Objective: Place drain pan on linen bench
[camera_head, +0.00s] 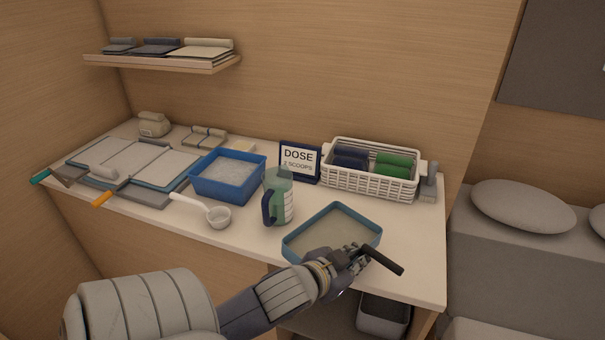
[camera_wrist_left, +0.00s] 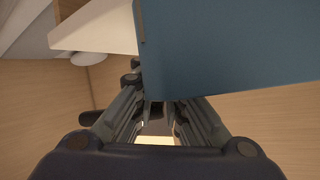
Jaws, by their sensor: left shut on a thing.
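The drain pan (camera_head: 330,230) is a shallow rectangular tray with a blue rim and a pale inside. It is at the front right of the pale-topped bench (camera_head: 419,248) in the head view. My left gripper (camera_head: 356,252) is shut on the near side of its rim. In the left wrist view, the pan's blue wall (camera_wrist_left: 230,48) fills the upper right and reaches down to the jaws (camera_wrist_left: 158,106). The head view does not show clearly whether the pan touches the bench top. My right gripper is not in view.
A green jug (camera_head: 281,197) and a DOSE sign (camera_head: 299,162) stand left of and behind the pan. A white basket (camera_head: 369,184) of rolled cloths is behind it. A blue tub (camera_head: 228,175) and white scoop (camera_head: 218,215) lie further left. Bare bench top is right of the pan.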

